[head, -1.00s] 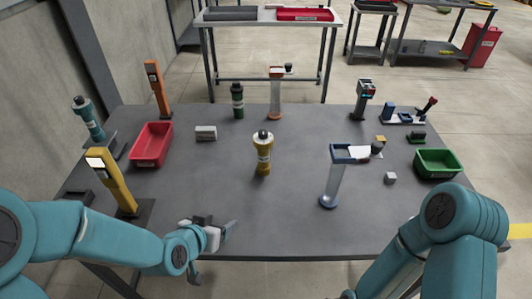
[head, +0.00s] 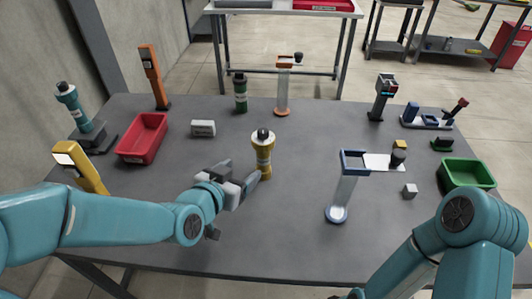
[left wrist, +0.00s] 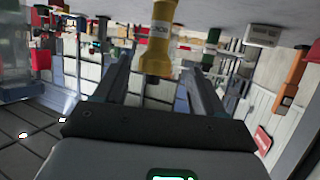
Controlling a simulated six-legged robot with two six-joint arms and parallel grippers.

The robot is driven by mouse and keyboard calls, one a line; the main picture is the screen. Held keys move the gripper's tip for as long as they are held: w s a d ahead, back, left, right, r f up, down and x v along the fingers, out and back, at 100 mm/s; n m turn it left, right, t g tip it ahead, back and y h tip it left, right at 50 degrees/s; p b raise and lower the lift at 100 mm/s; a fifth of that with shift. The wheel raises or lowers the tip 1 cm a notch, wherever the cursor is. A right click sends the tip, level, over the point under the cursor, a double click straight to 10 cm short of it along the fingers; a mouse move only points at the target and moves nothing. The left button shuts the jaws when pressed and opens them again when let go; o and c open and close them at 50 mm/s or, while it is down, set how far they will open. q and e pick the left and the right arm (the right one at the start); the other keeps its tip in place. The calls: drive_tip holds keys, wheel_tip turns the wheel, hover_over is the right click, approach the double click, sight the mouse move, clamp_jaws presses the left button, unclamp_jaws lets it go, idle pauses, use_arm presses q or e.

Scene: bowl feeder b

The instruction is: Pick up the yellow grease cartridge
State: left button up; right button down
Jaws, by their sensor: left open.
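The yellow grease cartridge (head: 263,160) stands upright on the grey table, with a dark cap and a pale label band. My left gripper (head: 254,184) is just left of its lower part, jaws pointing at it. In the left wrist view the cartridge (left wrist: 158,38) appears upside down, between the lines of the two open fingers (left wrist: 157,66). The fingers are not closed on it, and I cannot tell whether one touches it. Part of my right arm shows at lower right; its gripper is out of view.
A blue-and-white stand (head: 343,190) is right of the cartridge. A green cartridge (head: 240,93) and an orange-topped stand (head: 283,88) are behind it. A white box (head: 203,128), a red bin (head: 142,138) and a yellow post (head: 82,168) are left. A green bin (head: 467,174) is far right.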

sight(260, 157)
use_arm(q)
drive_tip(key=x, duration=0.8)
drive_tip(key=shift+w+f+p, duration=0.2)
drive_tip(key=shift+p, duration=0.2)
drive_tip(key=p+x, duration=0.1)
drive_tip(key=x, duration=0.4)
drive_tip(key=shift+d+f, duration=0.1)
drive_tip(key=shift+d, duration=0.05)
drive_tip(key=shift+s, duration=0.1)
drive_tip(key=c, duration=1.2)
